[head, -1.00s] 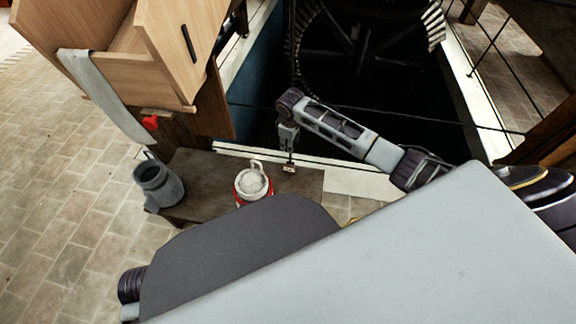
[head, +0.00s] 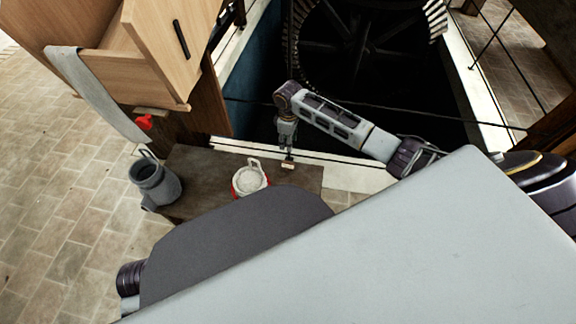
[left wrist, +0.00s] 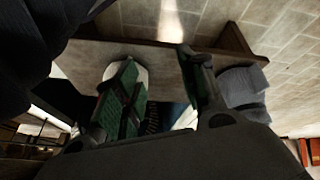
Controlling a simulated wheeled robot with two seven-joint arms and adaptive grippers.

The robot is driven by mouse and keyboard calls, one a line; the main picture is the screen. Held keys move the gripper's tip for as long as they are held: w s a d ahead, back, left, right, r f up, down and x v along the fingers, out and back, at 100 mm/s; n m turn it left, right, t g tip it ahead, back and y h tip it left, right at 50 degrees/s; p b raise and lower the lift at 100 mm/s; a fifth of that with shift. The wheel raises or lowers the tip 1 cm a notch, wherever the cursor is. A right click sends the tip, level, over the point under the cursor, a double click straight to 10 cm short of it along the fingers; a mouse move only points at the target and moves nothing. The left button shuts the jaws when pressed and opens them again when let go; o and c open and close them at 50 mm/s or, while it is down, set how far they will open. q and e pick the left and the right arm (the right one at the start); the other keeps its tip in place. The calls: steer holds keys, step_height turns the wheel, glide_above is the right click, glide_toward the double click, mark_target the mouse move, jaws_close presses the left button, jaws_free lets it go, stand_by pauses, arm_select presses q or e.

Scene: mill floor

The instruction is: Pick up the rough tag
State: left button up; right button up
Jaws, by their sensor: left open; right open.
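A small pale piece (head: 287,165), which may be the rough tag, shows at the far edge of the dark bench (head: 207,163). Its surface is too small to make out. My right gripper (head: 287,154) points down directly over it, fingers spread; I cannot tell whether they touch it. My left gripper is outside the head view. In the left wrist view its two green-padded fingers (left wrist: 158,62) are apart with nothing visible between them, and the bench edge shows behind.
A white-topped red container (head: 250,178) and a grey jug (head: 157,182) stand by the bench's near side and left end. A wooden cabinet (head: 150,45) with a hanging cloth (head: 95,90) stands at left. A dark pit with a large wheel (head: 370,40) lies beyond the bench.

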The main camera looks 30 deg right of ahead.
steer(key=shift+s+n, duration=0.1)
steer(key=shift+n, duration=0.2)
steer(key=shift+f, duration=0.1)
steer(key=b, duration=0.4)
glide_above(288, 166)
steer(key=w, duration=0.1)
steer(key=shift+w+d+f, duration=0.1)
steer(key=shift+d+f, duration=0.1)
steer(key=shift+f, duration=1.9)
steer(key=shift+w+d+f, duration=0.1)
steer(key=shift+d+f, duration=0.05)
steer(key=shift+f, duration=1.95)
arm_select(q)
step_height(288, 166, down, 8)
steer(key=d+t+h, duration=0.1)
steer(key=d, duration=0.1)
steer(key=shift+w+r+n+t, duration=0.15)
steer(key=shift+w+n+t, duration=0.15)
steer(key=shift+w, duration=0.1)
arm_select(e)
steer(key=shift+f, duration=0.15)
